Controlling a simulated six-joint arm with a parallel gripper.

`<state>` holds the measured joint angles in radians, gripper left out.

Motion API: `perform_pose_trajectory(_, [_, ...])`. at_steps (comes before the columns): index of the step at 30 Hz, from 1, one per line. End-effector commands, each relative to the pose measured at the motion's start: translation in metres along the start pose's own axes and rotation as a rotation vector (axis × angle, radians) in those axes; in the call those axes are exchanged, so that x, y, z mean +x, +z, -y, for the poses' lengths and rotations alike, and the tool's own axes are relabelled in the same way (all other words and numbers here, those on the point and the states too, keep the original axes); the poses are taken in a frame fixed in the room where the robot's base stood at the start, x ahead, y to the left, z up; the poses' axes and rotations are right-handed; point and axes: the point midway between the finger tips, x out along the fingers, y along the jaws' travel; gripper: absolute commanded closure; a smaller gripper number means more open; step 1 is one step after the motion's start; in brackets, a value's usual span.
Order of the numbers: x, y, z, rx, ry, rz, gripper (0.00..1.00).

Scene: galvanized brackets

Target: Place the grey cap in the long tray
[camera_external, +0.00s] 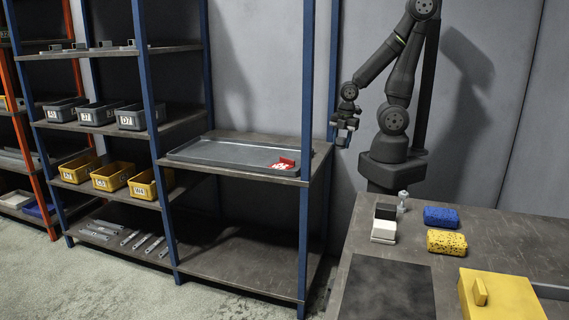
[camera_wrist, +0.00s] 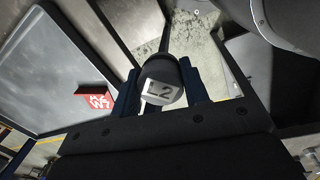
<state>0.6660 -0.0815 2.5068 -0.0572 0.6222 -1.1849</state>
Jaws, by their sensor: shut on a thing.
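My gripper (camera_external: 345,128) is to the right of the shelf, near the right blue post. In the wrist view its two fingers (camera_wrist: 160,90) are shut on the grey cap (camera_wrist: 163,77), a dark rounded piece with a pale "L2" label facing the camera. The cap is too small to make out in the external view. The long tray (camera_external: 225,151) is a shallow grey tray on the middle shelf, to the left of my gripper. It also shows at the left of the wrist view (camera_wrist: 60,62).
Blue posts (camera_external: 306,90) frame the shelf. Grey and yellow bins (camera_external: 100,178) stand on shelves further left. A table at right holds sponges (camera_external: 441,217), small blocks and a yellow lidded item (camera_external: 500,296).

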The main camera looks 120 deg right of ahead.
Motion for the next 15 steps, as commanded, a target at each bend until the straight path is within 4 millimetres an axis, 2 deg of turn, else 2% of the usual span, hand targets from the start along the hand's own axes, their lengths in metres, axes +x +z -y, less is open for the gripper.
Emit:
perform_pose_trajectory(8, [-0.004, 0.024, -0.011, -0.046, -0.004, -0.004, 0.84])
perform_pose_trajectory(15, [-0.001, 0.011, -0.051, 0.013, -0.009, 0.002, 0.84])
